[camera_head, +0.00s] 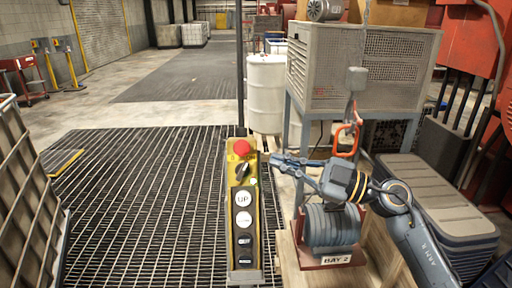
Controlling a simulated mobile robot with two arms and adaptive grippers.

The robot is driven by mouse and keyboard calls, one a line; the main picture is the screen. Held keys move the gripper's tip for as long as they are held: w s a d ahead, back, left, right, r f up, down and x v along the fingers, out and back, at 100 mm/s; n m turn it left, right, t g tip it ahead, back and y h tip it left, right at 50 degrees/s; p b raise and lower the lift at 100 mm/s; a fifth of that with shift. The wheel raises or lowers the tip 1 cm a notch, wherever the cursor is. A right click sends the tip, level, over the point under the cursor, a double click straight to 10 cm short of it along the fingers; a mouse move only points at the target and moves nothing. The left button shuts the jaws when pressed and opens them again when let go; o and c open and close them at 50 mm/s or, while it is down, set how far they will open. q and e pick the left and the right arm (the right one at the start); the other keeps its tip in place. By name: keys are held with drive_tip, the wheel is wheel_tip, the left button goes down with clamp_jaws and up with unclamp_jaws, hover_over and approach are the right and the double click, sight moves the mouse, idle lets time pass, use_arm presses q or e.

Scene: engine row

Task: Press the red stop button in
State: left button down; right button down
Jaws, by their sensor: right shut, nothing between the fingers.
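The red stop button (242,147) is a round red cap at the top of a yellow pendant control box (241,205). The box hangs upright from a dark pole. Below the red button are a black rotary knob (242,171), a white button marked UP and more round buttons. My right gripper (275,160) comes in from the right. Its fingers are shut and empty, with their tips pointing left. In the picture the tips are just right of the box, slightly lower than the red button; the depth gap is unclear. My left gripper is not in view.
A ridged grey motor (332,228) on a red base marked BAY 2 lies below my right arm. An orange hook (346,141) hangs on a chain behind it. A white drum (266,93) and a caged unit (362,52) stand behind. Open grating (150,200) lies left.

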drive_tip(key=s+r+n+t+h, duration=0.2)
drive_tip(key=s+r+h, duration=0.5)
drive_tip(key=s+r, duration=0.3)
drive_tip(key=s, duration=0.3)
drive_tip(key=shift+s+d+h, duration=0.3)
drive_tip(key=shift+s+h, duration=0.05)
drive_tip(key=shift+h, duration=0.05)
drive_tip(key=p, duration=0.4)
approach(235, 149)
drive_tip(key=a, duration=0.4)
drive_tip(key=w, duration=0.1)
drive_tip(key=w+f+p, duration=0.1)
drive_tip(key=w+p, duration=0.1)
drive_tip(key=shift+w+f, duration=0.25)
drive_tip(key=shift+f, duration=0.15)
drive_tip(key=shift+a, duration=0.1)
